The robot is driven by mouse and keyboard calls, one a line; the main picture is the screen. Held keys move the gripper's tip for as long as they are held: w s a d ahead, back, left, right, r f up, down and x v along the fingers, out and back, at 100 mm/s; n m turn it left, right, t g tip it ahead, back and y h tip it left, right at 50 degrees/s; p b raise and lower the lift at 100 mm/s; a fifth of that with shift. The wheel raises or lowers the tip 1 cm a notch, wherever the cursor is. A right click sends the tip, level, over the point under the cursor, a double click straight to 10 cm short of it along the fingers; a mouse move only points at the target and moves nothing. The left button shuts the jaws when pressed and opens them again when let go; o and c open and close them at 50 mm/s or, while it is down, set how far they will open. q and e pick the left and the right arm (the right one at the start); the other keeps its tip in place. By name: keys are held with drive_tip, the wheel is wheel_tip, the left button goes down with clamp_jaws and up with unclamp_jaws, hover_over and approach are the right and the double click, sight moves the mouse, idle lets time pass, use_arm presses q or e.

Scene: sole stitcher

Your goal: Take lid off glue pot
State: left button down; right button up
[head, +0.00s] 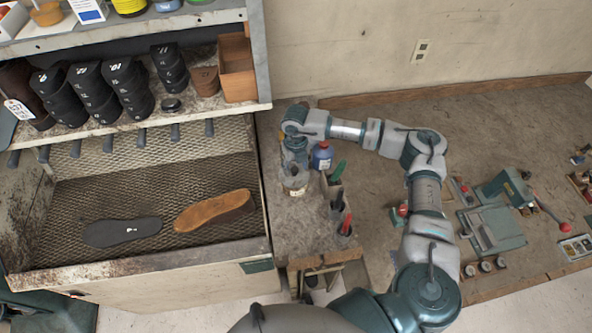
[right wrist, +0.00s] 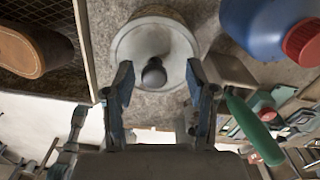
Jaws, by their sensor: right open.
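The glue pot (head: 296,186) stands on the bench shelf beside the blue bottle, partly hidden under my right gripper (head: 294,160). In the right wrist view its pale round lid (right wrist: 135,43) shows from above, with a dark round knob (right wrist: 153,74) at the middle. My right gripper is also in the right wrist view (right wrist: 159,70). Its jaws are open, with one finger on each side of the knob. Both fingers look apart from the knob; their exact height against it is hard to tell. My left gripper is in neither view.
A blue bottle (head: 322,156) with a red cap stands close right of the pot. A tool holder with a green handle (head: 338,171) and a red handle (head: 346,224) is nearby. Left is a mesh tray (head: 160,185) with two soles. The bench farther right holds a clamp-like machine (head: 495,225).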

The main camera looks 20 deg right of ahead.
drive_tip(key=shift+a+f, duration=0.1)
drive_tip(key=shift+f, duration=0.25)
drive_tip(key=shift+a+f, duration=0.1)
drive_tip(key=shift+a, duration=0.2)
drive_tip(key=c, duration=1)
clamp_jaws()
drive_tip(key=shift+d, duration=0.2)
